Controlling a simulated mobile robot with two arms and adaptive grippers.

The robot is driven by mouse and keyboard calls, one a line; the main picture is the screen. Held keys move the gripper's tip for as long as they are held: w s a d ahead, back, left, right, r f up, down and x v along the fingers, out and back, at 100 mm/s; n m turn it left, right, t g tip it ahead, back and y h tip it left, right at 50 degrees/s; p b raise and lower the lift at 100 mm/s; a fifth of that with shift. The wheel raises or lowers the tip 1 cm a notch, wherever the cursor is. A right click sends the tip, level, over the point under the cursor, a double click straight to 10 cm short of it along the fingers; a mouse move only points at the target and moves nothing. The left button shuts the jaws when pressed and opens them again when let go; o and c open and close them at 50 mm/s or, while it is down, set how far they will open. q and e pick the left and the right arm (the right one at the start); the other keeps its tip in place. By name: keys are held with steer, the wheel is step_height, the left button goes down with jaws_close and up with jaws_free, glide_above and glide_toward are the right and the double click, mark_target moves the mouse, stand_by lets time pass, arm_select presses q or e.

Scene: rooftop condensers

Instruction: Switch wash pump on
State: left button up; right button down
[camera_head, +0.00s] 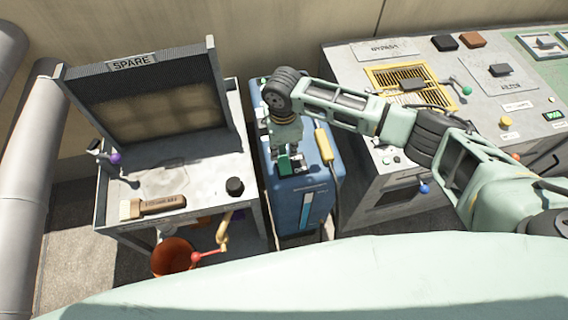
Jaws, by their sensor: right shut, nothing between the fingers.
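The wash pump looks to be the blue upright unit (291,212) in the middle, between the table and the grey console. A small green part (284,166), perhaps its switch, shows on the top near the front edge. My right gripper (289,158) reaches in from the right and points down at this part. Its fingers are shut and empty, at or just above the green part; I cannot tell whether they touch. The gripper hides much of the unit's top, and the switch's position cannot be made out. My left gripper is not in view.
A yellow handpiece (324,145) with a dark hose is on the unit's right side. Left is a metal table (205,170) with a framed filter panel (150,95), a brush (152,207) and a black knob (235,186). An orange bucket (173,257) stands below. The console (350,100) is right.

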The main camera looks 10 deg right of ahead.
mark_target(283, 158)
steer(key=shift+f+b, duration=0.55)
steer(key=shift+f, duration=0.6)
stand_by(0.4)
steer(key=shift+r, duration=0.1)
step_height(283, 158, up, 7)
steer(key=p, duration=0.7)
steer(key=shift+p, duration=0.4)
